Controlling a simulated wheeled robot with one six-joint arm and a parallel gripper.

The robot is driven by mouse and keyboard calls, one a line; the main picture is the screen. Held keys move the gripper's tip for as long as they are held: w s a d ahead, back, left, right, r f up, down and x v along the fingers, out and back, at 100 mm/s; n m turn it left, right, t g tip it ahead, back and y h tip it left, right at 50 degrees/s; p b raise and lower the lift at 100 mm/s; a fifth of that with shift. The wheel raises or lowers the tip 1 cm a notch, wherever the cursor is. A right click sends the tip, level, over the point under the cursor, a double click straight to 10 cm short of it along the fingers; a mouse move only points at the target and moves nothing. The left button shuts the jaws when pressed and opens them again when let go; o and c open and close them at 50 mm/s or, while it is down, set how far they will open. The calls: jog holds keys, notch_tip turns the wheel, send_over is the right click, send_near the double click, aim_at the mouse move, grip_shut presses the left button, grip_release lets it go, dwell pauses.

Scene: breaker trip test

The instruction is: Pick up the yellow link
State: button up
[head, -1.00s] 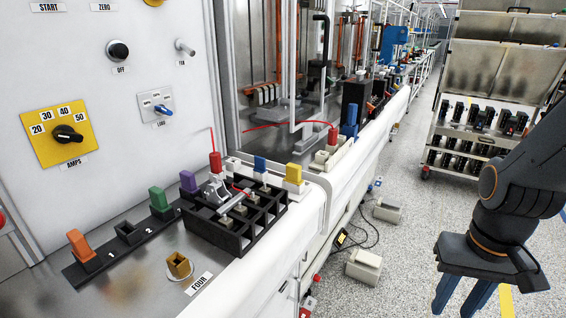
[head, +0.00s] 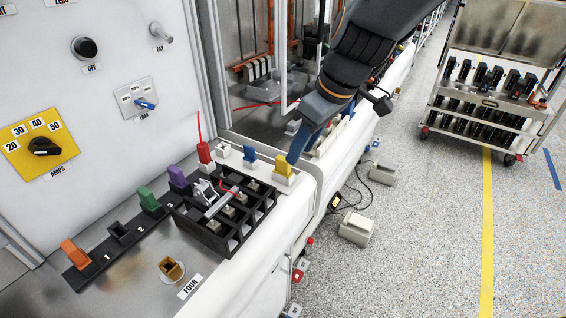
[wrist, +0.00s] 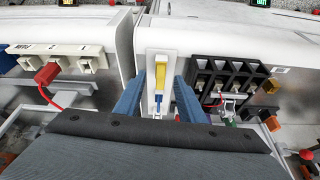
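The yellow link (head: 284,165) stands upright in a white holder (head: 284,180) at the right end of a row of coloured links, by the bench's front edge. In the wrist view the yellow link (wrist: 160,73) is in the middle, ahead of my gripper (wrist: 160,82). My gripper is open, with one blue finger on each side of the link and a gap visible on both sides. In the head view my gripper (head: 296,155) comes down from the upper right, its fingertips close beside the yellow link. The far finger is mostly hidden there.
A black compartment tray (head: 228,222) stands just left of the yellow link. A blue link (head: 250,154) and a red plug (head: 204,153) with a red lead are in the same row. Green, purple and orange links stand farther left.

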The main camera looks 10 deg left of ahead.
aim_at(284, 159)
jog(key=shift+n, duration=0.6)
jog(key=shift+w+a+f+p, duration=0.3)
jog(key=shift+a+f+p, duration=0.1)
jog(key=shift+a+f, duration=0.45)
jog(key=shift+w+a+f+p, duration=0.35)
jog(key=shift+a+f, duration=0.3)
jog(key=shift+f, duration=0.4)
jog(key=shift+w+a+f+p, duration=0.2)
jog(key=shift+a+f+p, duration=0.25)
jog(key=shift+a+f, duration=0.4)
jog(key=shift+d+f, duration=0.1)
grip_shut()
